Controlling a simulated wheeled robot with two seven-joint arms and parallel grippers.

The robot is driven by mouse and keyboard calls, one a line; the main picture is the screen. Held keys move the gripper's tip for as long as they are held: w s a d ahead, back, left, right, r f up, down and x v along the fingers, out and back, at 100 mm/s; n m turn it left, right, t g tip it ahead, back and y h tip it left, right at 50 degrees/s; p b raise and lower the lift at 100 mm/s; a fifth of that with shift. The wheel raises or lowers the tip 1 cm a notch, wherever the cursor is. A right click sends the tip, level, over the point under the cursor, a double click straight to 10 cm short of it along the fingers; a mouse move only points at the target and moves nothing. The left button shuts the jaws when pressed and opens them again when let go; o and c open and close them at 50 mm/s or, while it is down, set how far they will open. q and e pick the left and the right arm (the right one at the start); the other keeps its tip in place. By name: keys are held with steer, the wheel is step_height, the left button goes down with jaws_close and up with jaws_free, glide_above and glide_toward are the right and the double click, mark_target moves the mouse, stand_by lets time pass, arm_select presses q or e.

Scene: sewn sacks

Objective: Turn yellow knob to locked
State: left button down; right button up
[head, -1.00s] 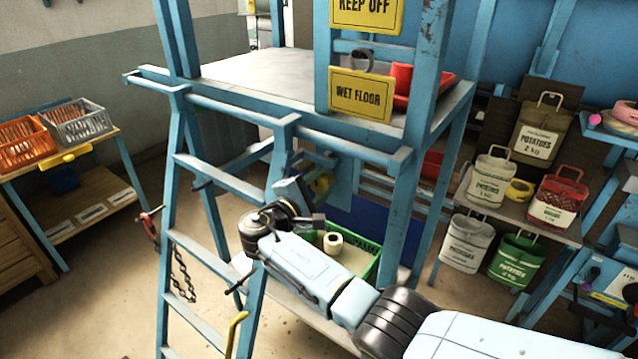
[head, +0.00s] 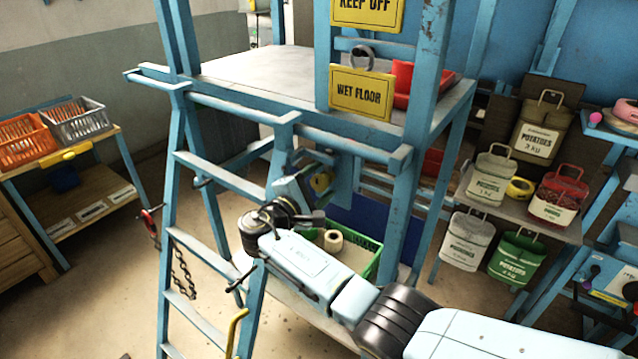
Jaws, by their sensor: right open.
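The yellow knob (head: 321,182) sits under the platform of the blue frame, behind the ladder and partly hidden. Its pointer and any locked mark are too small to read. My right arm reaches in from the lower right, with its dark wrist in front of the frame. My right gripper (head: 312,168) is open at the knob, just to its left in the picture. I cannot tell whether its fingers touch the knob or are around it. My left gripper is out of view.
The blue ladder (head: 220,180) and the platform (head: 262,75) edge stand close around my arm. A green crate (head: 372,262) with a tape roll (head: 333,240) lies below. Sacks, including a green one (head: 517,258), are on the right. Orange (head: 27,140) and grey baskets stand left.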

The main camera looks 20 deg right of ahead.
steer(key=b+v, duration=0.2)
steer(key=v, duration=1.1)
steer(key=shift+s, duration=0.15)
steer(key=shift+a, duration=0.1)
steer(key=s+d+f+g+y+b, duration=0.2)
steer(key=s+f+y, duration=0.15)
steer(key=f, duration=1.05)
steer(key=s+d+f+n+g+y+b, duration=0.15)
steer(key=s+f, duration=0.25)
steer(key=f, duration=1)
steer(key=s+d+f+g+y+b, duration=0.2)
steer(key=s+d+f+y, duration=0.15)
steer(key=f, duration=1.05)
steer(key=s+d+f+m+g+y+b, duration=0.3)
steer(key=s+f+m+y, duration=0.1)
steer(key=s+f, duration=1.45)
steer(key=s+d+f+m+y+b, duration=0.1)
steer(key=s+d+f+m+b, duration=0.1)
steer(key=s, duration=0.9)
steer(key=s+d+f+m+g+b, duration=0.1)
steer(key=s+d+f+m, duration=0.4)
steer(key=s, duration=0.6)
steer(key=shift+f+m+y+b, duration=0.35)
steer(key=shift+f+m+b, duration=0.05)
steer(key=shift+f+m, duration=0.3)
